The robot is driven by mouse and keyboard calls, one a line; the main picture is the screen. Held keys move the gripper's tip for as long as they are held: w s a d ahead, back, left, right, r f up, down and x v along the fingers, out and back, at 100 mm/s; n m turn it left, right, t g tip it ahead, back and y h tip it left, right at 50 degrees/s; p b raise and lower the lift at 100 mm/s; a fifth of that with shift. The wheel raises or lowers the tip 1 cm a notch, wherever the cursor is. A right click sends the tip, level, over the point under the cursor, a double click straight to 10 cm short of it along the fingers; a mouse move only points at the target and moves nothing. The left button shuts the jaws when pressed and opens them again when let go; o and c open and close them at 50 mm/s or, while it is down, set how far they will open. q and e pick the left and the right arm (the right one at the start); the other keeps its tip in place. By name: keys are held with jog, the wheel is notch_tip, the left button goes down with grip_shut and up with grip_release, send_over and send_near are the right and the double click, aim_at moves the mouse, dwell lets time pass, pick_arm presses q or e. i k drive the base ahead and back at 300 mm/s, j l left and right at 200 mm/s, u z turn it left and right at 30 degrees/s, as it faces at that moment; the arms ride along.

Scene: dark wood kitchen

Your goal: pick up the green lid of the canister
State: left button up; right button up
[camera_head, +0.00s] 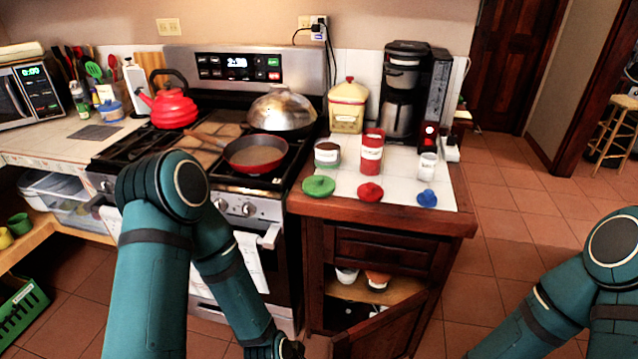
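The green lid (318,186) lies on the white tiled counter top, near its front left corner. It has a small round knob on top. The canister with a label and dark contents (327,155) stands open just behind it. The red lid (370,192) and the blue lid (427,197) lie to the right in the same row. My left arm reaches down in front of the stove, and its dark end (284,347) is at the bottom edge, well below the green lid. Its fingers cannot be made out. My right arm is at lower right, with its gripper out of the picture.
A red canister (371,151) and a small white canister (427,166) stand behind their row of lids. A coffee maker (404,92) and a yellow jar (347,106) are farther back. A pan (256,154) is on the stove at left. A cabinet door (385,330) hangs open below.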

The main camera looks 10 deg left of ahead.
aim_at(315, 185)
jog(key=z, duration=0.35)
jog(key=j+z, duration=0.15)
jog(key=z, duration=0.2)
jog(key=j+z, duration=0.1)
jog(key=z, duration=0.25)
jog(key=j+z, duration=0.35)
jog(key=k+j+z, duration=0.15)
jog(key=j+z, duration=0.25)
jog(key=k+j+z, duration=0.1)
jog(key=j, duration=0.25)
jog(key=k+j+z, duration=0.1)
jog(key=j, duration=0.2)
jog(key=k+j, duration=0.2)
jog(key=j+z, duration=0.05)
jog(key=j, duration=0.1)
